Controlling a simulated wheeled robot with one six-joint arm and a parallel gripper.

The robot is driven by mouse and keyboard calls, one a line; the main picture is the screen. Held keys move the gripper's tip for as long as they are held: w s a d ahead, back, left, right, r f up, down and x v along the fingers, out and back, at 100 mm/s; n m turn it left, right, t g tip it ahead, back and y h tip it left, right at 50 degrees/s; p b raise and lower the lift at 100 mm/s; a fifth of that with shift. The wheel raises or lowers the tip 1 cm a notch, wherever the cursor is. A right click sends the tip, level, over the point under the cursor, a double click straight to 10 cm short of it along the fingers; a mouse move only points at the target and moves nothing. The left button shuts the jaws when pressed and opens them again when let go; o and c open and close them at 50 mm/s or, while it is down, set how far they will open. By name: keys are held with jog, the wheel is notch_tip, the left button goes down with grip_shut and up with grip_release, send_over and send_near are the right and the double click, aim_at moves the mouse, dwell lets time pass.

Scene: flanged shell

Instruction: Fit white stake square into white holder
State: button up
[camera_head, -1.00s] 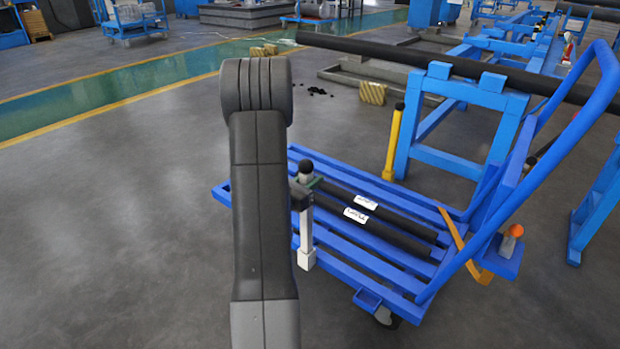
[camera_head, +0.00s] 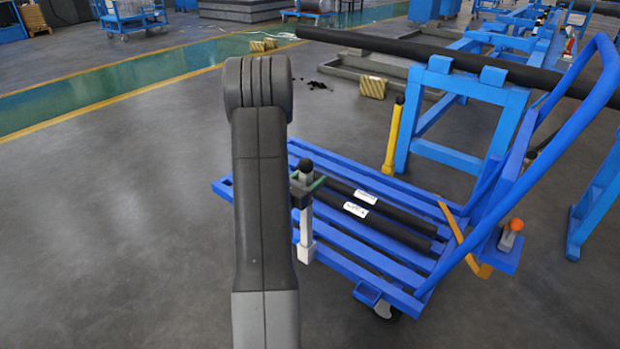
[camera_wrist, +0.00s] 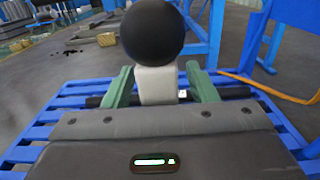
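The white stake (camera_head: 306,226) stands upright with a black ball on its top. Its lower end meets a wider white block, the white holder (camera_head: 306,253), at the near left side of the blue cart. How deep the stake sits in it cannot be seen. My gripper (camera_head: 308,186) is around the stake just below the ball. In the wrist view, the green fingers of my gripper (camera_wrist: 160,84) stand on both sides of the white stake (camera_wrist: 156,88), with a narrow gap, clearer on the right. The gripper looks open. The holder is hidden in the wrist view.
The blue cart (camera_head: 372,262) has two dark bars with white labels on its slats and a tall curved handle at right. A yellow post (camera_head: 393,142) and a blue stand with a long black pipe (camera_head: 440,63) are behind it. The floor at left is clear.

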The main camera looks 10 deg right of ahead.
jog(key=shift+a, duration=0.1)
jog(key=p+v, duration=0.3)
jog(key=v, duration=1)
jog(key=shift+s+a, duration=0.2)
jog(key=shift+s, duration=0.05)
jog(key=b+x, duration=0.3)
jog(key=x, duration=1)
jog(key=shift+w+d+f, duration=0.1)
jog(key=shift+w+d, duration=0.1)
jog(key=shift+d, duration=0.1)
jog(key=shift+r, duration=0.2)
jog(key=shift+a, duration=0.1)
